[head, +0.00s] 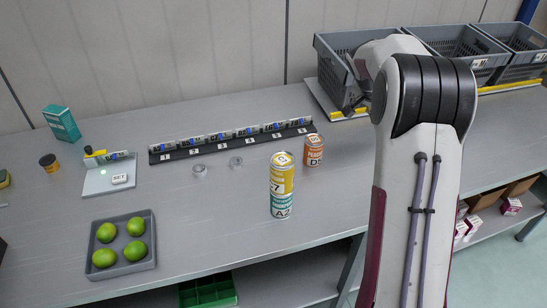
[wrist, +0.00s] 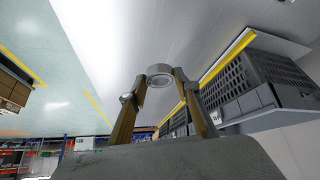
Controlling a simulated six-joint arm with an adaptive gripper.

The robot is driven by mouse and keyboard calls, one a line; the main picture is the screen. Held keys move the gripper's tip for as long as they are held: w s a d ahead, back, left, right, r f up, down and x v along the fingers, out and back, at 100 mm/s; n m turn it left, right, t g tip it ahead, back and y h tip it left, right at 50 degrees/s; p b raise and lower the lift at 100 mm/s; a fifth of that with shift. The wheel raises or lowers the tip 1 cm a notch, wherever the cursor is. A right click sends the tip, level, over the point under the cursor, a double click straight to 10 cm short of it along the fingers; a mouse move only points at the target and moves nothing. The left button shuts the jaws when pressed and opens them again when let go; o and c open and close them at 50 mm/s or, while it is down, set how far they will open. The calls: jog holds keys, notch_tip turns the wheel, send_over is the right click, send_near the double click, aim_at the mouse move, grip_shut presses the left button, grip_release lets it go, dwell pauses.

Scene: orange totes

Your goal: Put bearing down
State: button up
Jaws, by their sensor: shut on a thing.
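A grey ring-shaped bearing (wrist: 159,69) is between the fingertips of my gripper (wrist: 160,82) in the wrist view. The gripper is shut on it, and its hole shows. In the head view my gripper (head: 357,100) is at the front of the left grey crate, partly hidden behind my arm; I cannot make out the held bearing there.
Grey crates (head: 338,42) stand along the back right on a yellow-edged strip. A yellow can (head: 283,190) and an orange can (head: 314,151) stand mid-table. A tray (head: 124,243) of several limes and a small device (head: 110,178) are at left. Table around the tray is clear.

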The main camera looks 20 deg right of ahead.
jog(key=w+a+n, duration=0.1)
jog(key=w+a, duration=0.2)
jog(key=a, duration=0.2)
jog(key=w+a+n+t+y, duration=0.1)
jog(key=w+a+n, duration=0.1)
jog(key=a, duration=0.3)
jog(key=w+a+n+t, duration=0.1)
jog(key=w+a, duration=0.2)
jog(key=a, duration=0.2)
jog(key=shift+w+f+n+y, duration=0.2)
jog(key=shift+w+n+y, duration=0.1)
jog(key=shift+w, duration=0.05)
jog(key=w+a+n+t+y, duration=0.1)
jog(key=w+a+n, duration=0.1)
jog(key=a, duration=0.5)
jog(key=w+a+n+y, duration=0.1)
jog(key=w+a+n, duration=0.15)
jog(key=a, duration=0.55)
jog(key=shift+m, duration=0.35)
jog(key=f, duration=0.5)
jog(key=shift+d, duration=0.3)
jog(key=shift+f, duration=3.05)
jog(key=shift+s+f, duration=0.1)
jog(key=shift+f, duration=1.8)
jog(key=shift+f, duration=0.1)
